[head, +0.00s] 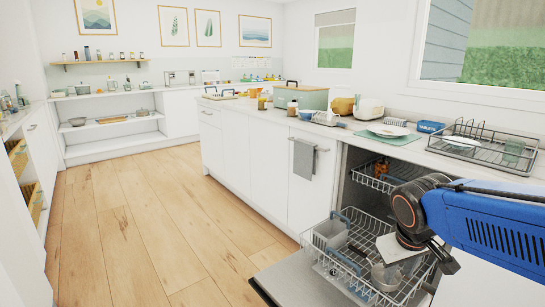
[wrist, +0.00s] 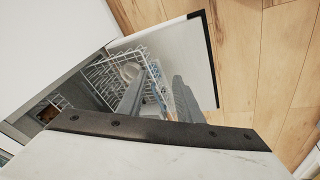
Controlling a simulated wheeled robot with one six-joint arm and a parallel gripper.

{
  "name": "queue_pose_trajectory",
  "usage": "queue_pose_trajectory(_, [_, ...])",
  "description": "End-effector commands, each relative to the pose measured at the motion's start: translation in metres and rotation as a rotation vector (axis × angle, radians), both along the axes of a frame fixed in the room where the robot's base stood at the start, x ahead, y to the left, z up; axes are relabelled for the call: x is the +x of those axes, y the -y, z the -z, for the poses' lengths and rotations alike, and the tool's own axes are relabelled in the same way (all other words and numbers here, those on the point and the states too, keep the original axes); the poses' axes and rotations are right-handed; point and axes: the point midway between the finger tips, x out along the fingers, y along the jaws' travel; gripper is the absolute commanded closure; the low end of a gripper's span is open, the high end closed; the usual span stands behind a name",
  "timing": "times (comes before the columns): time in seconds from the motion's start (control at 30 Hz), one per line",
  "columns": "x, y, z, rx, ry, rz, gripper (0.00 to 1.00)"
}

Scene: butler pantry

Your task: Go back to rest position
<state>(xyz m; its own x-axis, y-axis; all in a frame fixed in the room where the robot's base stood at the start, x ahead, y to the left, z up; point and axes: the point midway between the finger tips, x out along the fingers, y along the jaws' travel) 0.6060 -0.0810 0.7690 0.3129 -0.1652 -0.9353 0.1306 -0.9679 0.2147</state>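My gripper (head: 428,256) hangs at the end of my blue arm, in front of the open dishwasher (head: 349,200) and above its pulled-out lower rack (head: 347,268). In the wrist view, two grey fingers reach from a dark bar and stand apart, with my gripper (wrist: 158,88) open. Nothing shows held between them. The lower rack (wrist: 120,72) lies beyond the fingers. A metal pot (head: 386,276) sits in the rack, below my gripper.
The dishwasher door (head: 272,280) is folded down over the floor. The counter above carries a dish rack (head: 482,150), a white plate (head: 388,130) and a green box (head: 300,97). A grey towel (head: 304,161) hangs on a cabinet. The wooden floor (head: 150,220) at left is clear.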

Motion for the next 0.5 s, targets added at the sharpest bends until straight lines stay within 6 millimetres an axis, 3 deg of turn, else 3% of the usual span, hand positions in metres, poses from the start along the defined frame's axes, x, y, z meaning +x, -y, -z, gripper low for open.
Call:
queue_pose_trajectory(0.3, [-0.078,-0.002,0.001,0.140,0.067,0.083,0.68])
queue_pose_trajectory(0.5, [-0.107,-0.008,0.005,0.201,0.097,0.110,0.68])
